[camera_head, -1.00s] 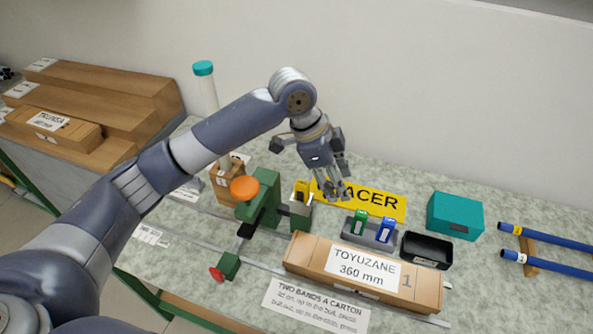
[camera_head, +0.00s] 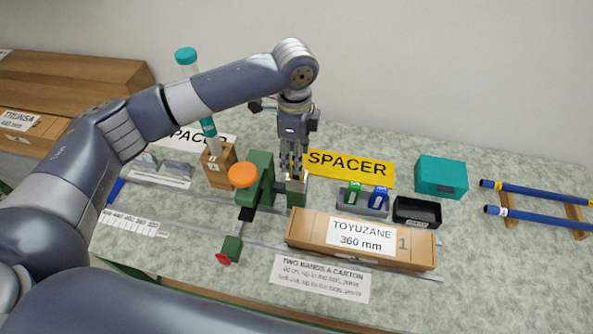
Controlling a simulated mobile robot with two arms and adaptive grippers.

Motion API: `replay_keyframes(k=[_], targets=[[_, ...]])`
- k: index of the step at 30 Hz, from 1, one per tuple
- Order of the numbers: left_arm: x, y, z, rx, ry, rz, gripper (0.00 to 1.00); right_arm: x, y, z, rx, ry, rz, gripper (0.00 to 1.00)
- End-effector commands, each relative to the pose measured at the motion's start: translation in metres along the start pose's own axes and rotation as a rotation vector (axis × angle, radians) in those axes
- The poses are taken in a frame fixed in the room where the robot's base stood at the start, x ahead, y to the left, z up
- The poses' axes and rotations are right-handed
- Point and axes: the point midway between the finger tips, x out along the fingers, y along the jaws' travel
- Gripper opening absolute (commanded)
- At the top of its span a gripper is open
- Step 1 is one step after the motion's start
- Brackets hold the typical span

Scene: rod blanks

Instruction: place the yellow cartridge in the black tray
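My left gripper (camera_head: 291,172) points straight down over the metal holder (camera_head: 297,186) beside the green stop device (camera_head: 262,190). Its fingers look close together, with their tips at the holder's top. The yellow cartridge, seen in that holder earlier, is hidden behind the fingers now, so I cannot tell whether they grip it. The black tray (camera_head: 417,223) stands to the right, behind the right end of the carton, and looks empty. My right gripper is out of view.
A grey rack with a green cartridge (camera_head: 354,193) and a blue cartridge (camera_head: 379,197) stands between the holder and tray. The TOYUZANE carton (camera_head: 310,228) lies in front. A teal box (camera_head: 441,177) is behind the tray. A capped tube (camera_head: 208,128) stands left.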

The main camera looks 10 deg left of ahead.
Motion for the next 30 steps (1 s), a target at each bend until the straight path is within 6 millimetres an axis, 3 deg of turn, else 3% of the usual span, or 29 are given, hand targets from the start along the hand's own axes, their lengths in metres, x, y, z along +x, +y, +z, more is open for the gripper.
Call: replay_keyframes(k=[1,6,15,21,30], targets=[[0.005,0.001,-0.002,0.001,-0.002,0.005,0.43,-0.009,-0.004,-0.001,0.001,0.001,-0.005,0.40],[0.029,0.000,-0.003,0.000,-0.001,0.002,0.43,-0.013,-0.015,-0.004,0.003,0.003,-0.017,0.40],[0.035,0.000,-0.003,0.001,-0.001,-0.001,0.43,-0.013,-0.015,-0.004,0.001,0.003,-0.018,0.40],[0.035,0.000,-0.003,0.001,0.000,-0.001,0.00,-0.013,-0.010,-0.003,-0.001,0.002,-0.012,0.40],[0.034,0.000,-0.003,0.001,0.000,-0.001,0.00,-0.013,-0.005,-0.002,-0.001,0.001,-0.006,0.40]])
